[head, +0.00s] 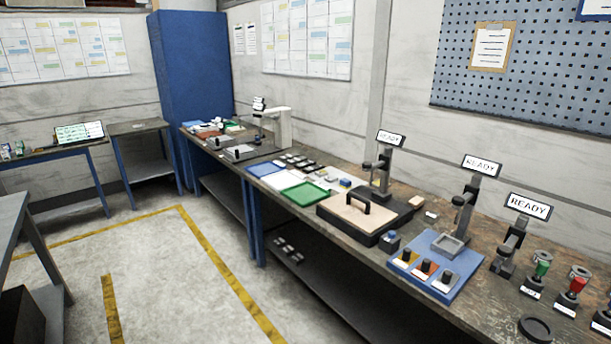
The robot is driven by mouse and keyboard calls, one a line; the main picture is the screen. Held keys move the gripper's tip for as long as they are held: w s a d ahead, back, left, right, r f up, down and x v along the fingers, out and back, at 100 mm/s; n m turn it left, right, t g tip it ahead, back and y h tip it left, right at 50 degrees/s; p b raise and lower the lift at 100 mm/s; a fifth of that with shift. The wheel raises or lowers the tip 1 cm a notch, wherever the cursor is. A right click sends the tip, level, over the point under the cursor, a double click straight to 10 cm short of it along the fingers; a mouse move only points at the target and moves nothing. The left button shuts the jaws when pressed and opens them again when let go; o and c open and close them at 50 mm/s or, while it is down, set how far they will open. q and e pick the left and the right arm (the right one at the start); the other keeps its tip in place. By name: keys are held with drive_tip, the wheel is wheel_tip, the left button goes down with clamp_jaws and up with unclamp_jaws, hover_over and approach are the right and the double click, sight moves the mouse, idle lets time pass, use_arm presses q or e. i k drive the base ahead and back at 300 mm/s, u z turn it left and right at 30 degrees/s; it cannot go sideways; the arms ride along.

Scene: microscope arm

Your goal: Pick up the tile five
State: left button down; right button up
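Neither of my grippers shows in the head view. No tile marked five can be picked out, as any numbers on small pieces are too small to read. Several small dark-and-light pieces (296,161) lie in rows on the long workbench (345,222), behind a green tray (304,194) and a white tray (283,181). Several more small pale pieces (288,249) lie on the bench's lower shelf. I cannot tell whether any of these is the tile.
A dark case with a tan top (352,213), a blue board with knobs (437,270) and several stands with READY signs (482,166) crowd the bench's right part. A blue cabinet (190,70) stands at the back. The floor (165,280) between yellow lines is clear.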

sight(320, 173)
drive_tip(key=u, duration=0.55)
drive_tip(key=i, duration=3)
drive_tip(key=z, duration=1.85)
